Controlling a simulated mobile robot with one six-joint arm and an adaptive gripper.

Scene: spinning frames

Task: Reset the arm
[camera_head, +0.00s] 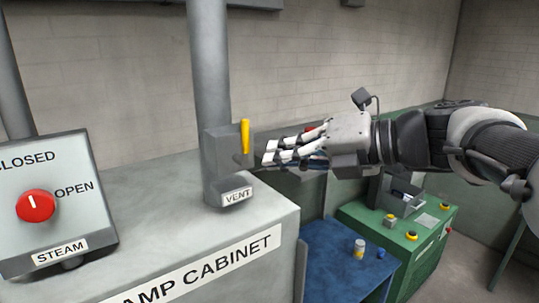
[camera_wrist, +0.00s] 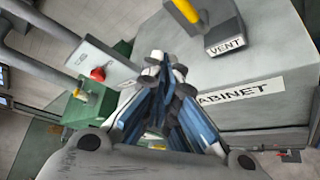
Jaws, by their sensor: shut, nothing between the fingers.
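My gripper (camera_head: 270,153) is stretched out from the right in the head view, its fingers pointing left at the yellow vent lever (camera_head: 245,136). The lever stands upright on the grey vent housing (camera_head: 217,160), and a small gap seems to lie between it and the fingertips. In the wrist view my gripper (camera_wrist: 165,62) is shut and empty. The yellow lever (camera_wrist: 186,10) shows at the top of that view, above the VENT label (camera_wrist: 226,46), apart from the fingers.
The grey cabinet (camera_head: 150,215) stands below and left of my gripper. A steam panel with a red knob (camera_head: 36,206) is at the left. A blue table (camera_head: 335,262) with a small bottle (camera_head: 359,248) and a green machine (camera_head: 420,262) stand below my arm.

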